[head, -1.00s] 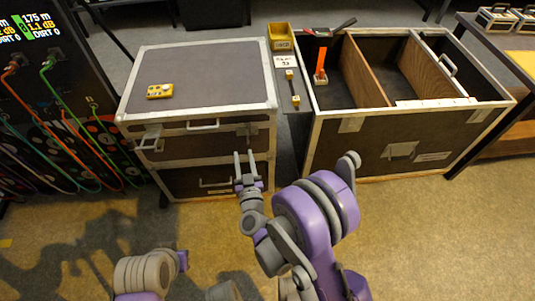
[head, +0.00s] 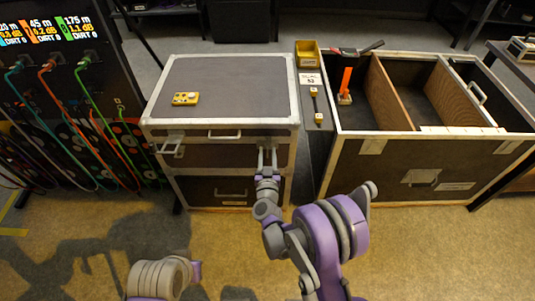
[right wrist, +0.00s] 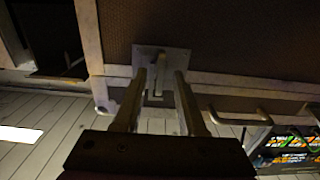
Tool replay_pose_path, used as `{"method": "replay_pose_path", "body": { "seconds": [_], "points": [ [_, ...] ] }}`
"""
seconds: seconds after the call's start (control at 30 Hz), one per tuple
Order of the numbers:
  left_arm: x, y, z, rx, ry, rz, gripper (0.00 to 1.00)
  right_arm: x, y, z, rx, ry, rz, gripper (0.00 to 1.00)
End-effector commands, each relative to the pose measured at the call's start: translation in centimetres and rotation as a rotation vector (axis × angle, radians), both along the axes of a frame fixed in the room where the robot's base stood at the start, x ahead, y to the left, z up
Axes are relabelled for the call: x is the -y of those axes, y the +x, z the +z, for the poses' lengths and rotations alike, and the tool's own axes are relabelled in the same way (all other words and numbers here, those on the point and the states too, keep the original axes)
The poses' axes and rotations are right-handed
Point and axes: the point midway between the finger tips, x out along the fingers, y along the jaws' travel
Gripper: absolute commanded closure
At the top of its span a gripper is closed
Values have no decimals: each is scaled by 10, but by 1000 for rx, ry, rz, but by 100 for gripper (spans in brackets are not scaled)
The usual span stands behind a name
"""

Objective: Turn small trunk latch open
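The small trunk (head: 235,80) is a dark case with pale metal edges, standing left of the large open case. Its latch (right wrist: 155,60), a metal plate with a small upright tab, shows in the right wrist view on the dark front panel. My right gripper (head: 267,155) is in front of the trunk's upper right front and hides the latch in the head view. In the right wrist view the two fingers of the gripper (right wrist: 161,88) are apart, with the tab between them. I cannot tell whether they touch it. My left gripper is out of view.
A yellow device (head: 186,98) lies on the trunk lid. Bar handles (head: 224,135) stick out from the trunk front. The large open case (head: 430,155) stands to the right, beside a narrow dark strip with a yellow bin (head: 308,54). A cable panel (head: 65,90) stands at the left.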

Motion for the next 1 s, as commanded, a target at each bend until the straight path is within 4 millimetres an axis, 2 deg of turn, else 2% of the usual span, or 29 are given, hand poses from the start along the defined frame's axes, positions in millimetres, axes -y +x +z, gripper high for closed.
{"method": "replay_pose_path", "body": {
  "seconds": [0.27, 0.4, 0.47, 0.5, 1.0],
  "points": [
    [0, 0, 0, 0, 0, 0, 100, 0, 1, 0, 0, 0, 0, 62],
    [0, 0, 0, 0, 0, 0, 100, 0, 1, 0, 0, 1, 0, 87],
    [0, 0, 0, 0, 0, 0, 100, 0, 1, 0, 0, 1, 0, 98],
    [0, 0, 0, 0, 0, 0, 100, 0, 1, 0, 0, 1, 0, 100],
    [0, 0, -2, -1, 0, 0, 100, 0, 1, 0, -1, 30, 0, 100]
  ]
}}
